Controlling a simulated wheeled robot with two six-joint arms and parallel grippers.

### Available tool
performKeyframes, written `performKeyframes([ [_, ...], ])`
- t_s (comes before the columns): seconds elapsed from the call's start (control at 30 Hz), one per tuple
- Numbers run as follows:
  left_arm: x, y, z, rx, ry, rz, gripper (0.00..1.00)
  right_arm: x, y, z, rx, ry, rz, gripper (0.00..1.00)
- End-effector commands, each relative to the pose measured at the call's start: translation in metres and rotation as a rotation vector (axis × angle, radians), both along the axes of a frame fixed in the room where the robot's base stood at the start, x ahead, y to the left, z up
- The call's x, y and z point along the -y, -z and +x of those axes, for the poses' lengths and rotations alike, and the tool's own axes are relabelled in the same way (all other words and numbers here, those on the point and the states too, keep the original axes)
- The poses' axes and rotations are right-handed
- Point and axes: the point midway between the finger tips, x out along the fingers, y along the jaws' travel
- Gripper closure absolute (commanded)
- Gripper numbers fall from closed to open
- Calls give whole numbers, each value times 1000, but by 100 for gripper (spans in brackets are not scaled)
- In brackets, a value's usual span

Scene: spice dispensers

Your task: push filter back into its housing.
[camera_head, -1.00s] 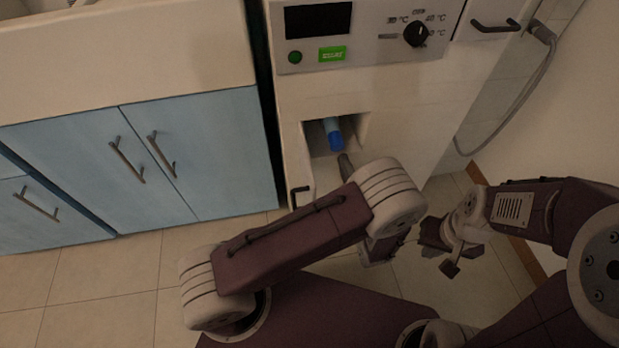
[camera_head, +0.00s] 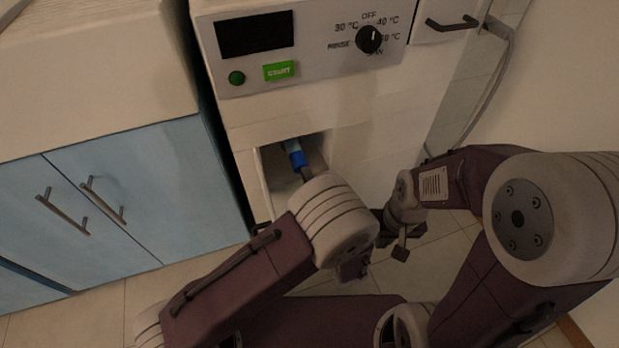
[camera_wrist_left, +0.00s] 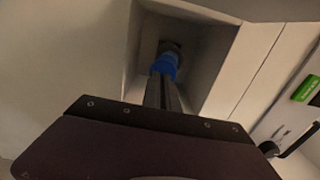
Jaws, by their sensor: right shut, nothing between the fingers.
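The blue filter (camera_head: 296,157) sits in a square recess, its housing (camera_head: 262,190), low on the front of the white washing machine. Its darker blue end faces outward. In the left wrist view the filter (camera_wrist_left: 164,65) is in the recess, straight beyond my left gripper (camera_wrist_left: 164,84). The two dark fingers lie close together, with their tips at the filter's outer end. I cannot tell whether they press on it or hold part of it. In the head view my left wrist hides most of that gripper. My right gripper (camera_head: 401,240) is shut and empty, in front of the machine.
Blue cupboards (camera_head: 120,190) with bar handles stand at the left. A grey hose (camera_head: 480,100) hangs at the right. Tiled floor shows below.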

Motion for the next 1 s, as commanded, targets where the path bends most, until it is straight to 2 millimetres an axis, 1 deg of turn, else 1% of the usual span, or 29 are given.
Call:
performKeyframes([
  [0.43,1,2,3,-6,-9,1,100,0,1,0,0,0,0,100],
  [1.0,-2,2,14,-5,-8,0,100,0,2,0,0,0,0,100],
])
